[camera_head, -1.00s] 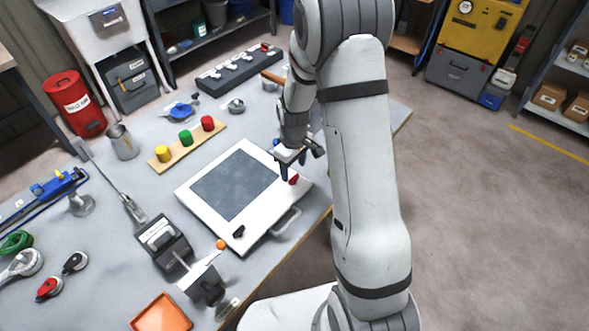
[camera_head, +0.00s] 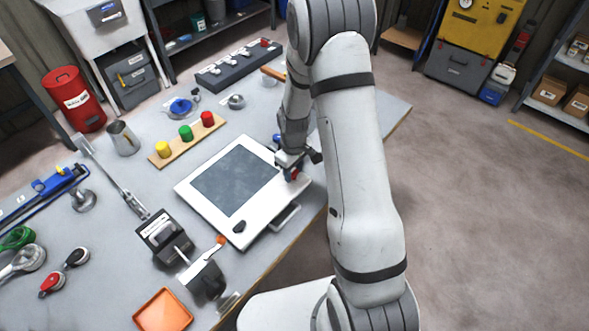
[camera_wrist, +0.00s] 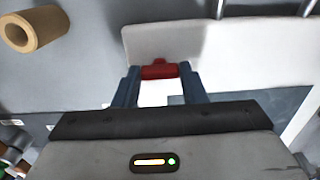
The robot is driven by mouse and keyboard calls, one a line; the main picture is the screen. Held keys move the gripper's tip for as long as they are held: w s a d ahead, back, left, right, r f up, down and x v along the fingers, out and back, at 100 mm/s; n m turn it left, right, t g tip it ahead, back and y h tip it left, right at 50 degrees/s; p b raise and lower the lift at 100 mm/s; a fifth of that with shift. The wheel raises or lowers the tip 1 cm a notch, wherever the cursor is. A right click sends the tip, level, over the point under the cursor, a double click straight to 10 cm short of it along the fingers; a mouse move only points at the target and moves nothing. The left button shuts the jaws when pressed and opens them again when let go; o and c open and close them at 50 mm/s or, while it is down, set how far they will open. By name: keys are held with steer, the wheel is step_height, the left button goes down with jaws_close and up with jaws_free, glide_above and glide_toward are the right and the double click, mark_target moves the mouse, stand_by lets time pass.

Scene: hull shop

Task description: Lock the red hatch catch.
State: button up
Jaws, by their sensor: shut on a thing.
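The hatch is a white square frame (camera_head: 262,226) with a dark grey panel, lying on the bench. Its red catch (camera_head: 296,174) is at the frame's right corner, partly hidden by my gripper (camera_head: 290,172). In the wrist view the red catch (camera_wrist: 159,71) sits between the blue fingertips of my gripper (camera_wrist: 158,76). The fingers are shut on it from both sides. A black catch (camera_head: 239,227) is at the frame's near corner. How far the red catch is turned cannot be told.
A metal handle (camera_head: 285,217) is on the hatch's near right side. A wooden strip (camera_head: 176,148) with yellow, green and red knobs lies behind the hatch. A black device (camera_head: 165,240) and an orange tray (camera_head: 162,312) stand at the near left. A tan ring (camera_wrist: 34,30) shows in the wrist view.

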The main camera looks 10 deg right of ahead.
steer(key=c, duration=0.3)
steer(key=shift+c, duration=0.2)
steer(key=shift+b, duration=0.35)
steer(key=m+b, duration=0.2)
steer(key=m, duration=0.1)
steer(key=shift+f, duration=0.15)
steer(key=m+b, duration=0.3)
steer(key=m, duration=0.2)
steer(key=shift+b, duration=0.35)
steer(key=m+b, duration=0.2)
steer(key=m, duration=0.3)
steer(key=shift+m, duration=0.4)
steer(key=shift+w+r+m+b, duration=0.15)
steer(key=shift+m+b, duration=0.8)
steer(key=shift+m, duration=1.05)
